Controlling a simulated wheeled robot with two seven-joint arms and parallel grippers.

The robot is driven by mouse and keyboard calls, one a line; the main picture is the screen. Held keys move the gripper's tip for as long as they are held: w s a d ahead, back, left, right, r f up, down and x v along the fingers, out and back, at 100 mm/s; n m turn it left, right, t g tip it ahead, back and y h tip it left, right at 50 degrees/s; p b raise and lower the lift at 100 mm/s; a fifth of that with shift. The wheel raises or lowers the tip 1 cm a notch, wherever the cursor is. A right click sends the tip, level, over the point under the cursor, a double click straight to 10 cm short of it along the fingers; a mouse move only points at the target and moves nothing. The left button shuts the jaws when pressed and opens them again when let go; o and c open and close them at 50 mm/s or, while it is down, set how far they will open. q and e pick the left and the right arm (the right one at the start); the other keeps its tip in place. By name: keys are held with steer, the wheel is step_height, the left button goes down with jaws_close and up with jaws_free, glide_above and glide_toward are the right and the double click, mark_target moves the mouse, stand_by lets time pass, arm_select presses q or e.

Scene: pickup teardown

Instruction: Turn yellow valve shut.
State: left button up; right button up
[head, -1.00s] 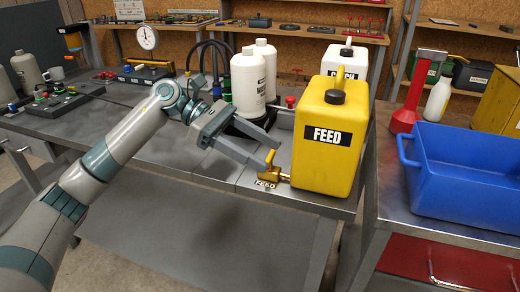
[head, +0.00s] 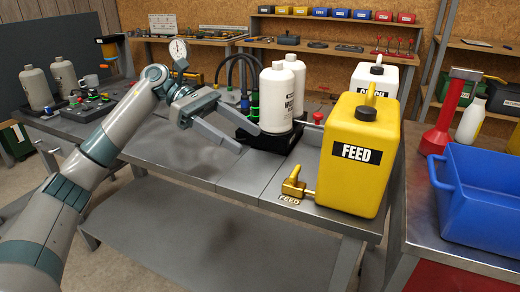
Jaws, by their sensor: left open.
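The yellow valve (head: 293,186) sits at the foot of the yellow FEED container (head: 357,160), joined to its left side by a short pipe. Its stubby lever points upward, and a small FEED label lies in front of it. I cannot tell from its look whether the valve is open or shut. My left gripper (head: 249,141) is open and empty, above the bench to the left of and higher than the valve. It is apart from the valve, with clear space between. My right gripper is not in view.
White bottles (head: 284,95) stand in a black tray behind the valve. A red-knobbed valve (head: 317,118) and a white container (head: 375,78) are behind the FEED container. A blue bin (head: 485,200) sits on the right bench. The metal bench (head: 240,180) left of the valve is clear.

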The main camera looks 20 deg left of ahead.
arm_select(q)
steer(key=shift+v, duration=2.55)
